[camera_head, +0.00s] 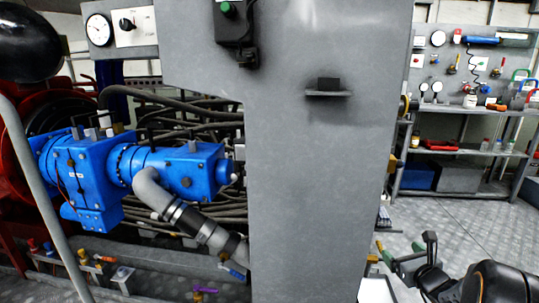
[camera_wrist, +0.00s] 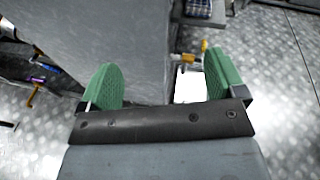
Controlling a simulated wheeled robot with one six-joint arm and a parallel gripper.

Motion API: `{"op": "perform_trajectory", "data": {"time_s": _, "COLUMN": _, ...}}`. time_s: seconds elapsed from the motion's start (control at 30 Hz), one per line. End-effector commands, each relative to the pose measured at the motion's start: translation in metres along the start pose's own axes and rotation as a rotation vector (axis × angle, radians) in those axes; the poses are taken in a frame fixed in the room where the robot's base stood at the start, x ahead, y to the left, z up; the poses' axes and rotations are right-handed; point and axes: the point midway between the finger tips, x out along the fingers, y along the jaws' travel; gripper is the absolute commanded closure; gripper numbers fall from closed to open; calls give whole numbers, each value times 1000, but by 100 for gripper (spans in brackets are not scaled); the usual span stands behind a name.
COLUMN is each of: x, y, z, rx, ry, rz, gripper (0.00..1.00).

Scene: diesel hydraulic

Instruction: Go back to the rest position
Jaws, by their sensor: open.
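My gripper (camera_wrist: 162,85) shows in the wrist view with its two green fingers spread wide apart and nothing between them. In the head view my gripper (camera_head: 388,257) is at the lower right, at the end of my dark arm, close to the right side of a tall grey panel. In the wrist view the grey panel (camera_wrist: 125,45) stands just beyond the left finger. I cannot tell whether the finger touches it.
The tall grey panel (camera_head: 320,190) fills the middle. A blue pump (camera_head: 95,170) with hoses sits left. Shelves (camera_head: 460,150) with tools stand at the back right. The metal floor (camera_head: 470,225) before them is clear. A white object (camera_head: 375,290) lies low beside the panel.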

Motion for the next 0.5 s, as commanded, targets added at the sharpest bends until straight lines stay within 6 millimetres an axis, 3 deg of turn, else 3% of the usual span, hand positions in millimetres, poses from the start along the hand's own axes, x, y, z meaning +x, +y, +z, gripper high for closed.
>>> {"op": "perform_trajectory", "data": {"time_s": 0.03, "x": -2, "y": 10, "z": 21, "rx": -46, "ry": 2, "rz": 43, "gripper": 11}}
{"op": "perform_trajectory", "data": {"time_s": 0.27, "x": -17, "y": 74, "z": 90, "rx": -335, "ry": 14, "rz": 302, "gripper": 11}}
{"op": "perform_trajectory", "data": {"time_s": 0.37, "x": -35, "y": 111, "z": 131, "rx": -532, "ry": 14, "rz": 463, "gripper": 11}}
{"op": "perform_trajectory", "data": {"time_s": 0.5, "x": -79, "y": 164, "z": 191, "rx": -913, "ry": 0, "rz": 741, "gripper": 11}}
